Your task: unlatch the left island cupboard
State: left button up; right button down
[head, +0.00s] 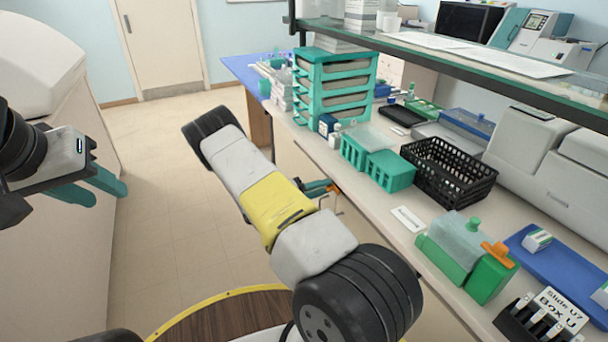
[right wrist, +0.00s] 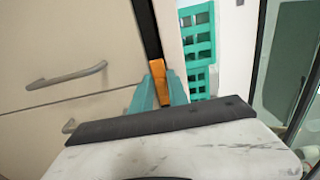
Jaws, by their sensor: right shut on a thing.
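In the right wrist view my right gripper (right wrist: 162,85) has its teal fingers closed on an orange latch piece (right wrist: 159,78). The latch stands at the edge of the beige cupboard front (right wrist: 60,40), beside a dark vertical gap. In the head view my right gripper (head: 328,187) is at the cupboard front (head: 290,165) below the bench top, partly hidden by my arm. My left gripper (head: 107,195) is at the far left, open and empty, with its teal fingers apart.
The bench top holds a teal rack (head: 333,85), teal boxes (head: 390,170), a black basket (head: 448,172) and a green-and-clear container (head: 460,245). A glass shelf (head: 470,62) overhangs it. Grey bar handles (right wrist: 66,75) project from the beige fronts. The floor (head: 160,190) on the left is clear.

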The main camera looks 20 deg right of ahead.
jog(key=shift+f, duration=0.1)
dwell(0.3)
jog(key=c, duration=1.4)
grip_release()
jog(key=shift+a, duration=0.1)
jog(key=a, duration=0.7)
jog(key=shift+s+a, duration=0.35)
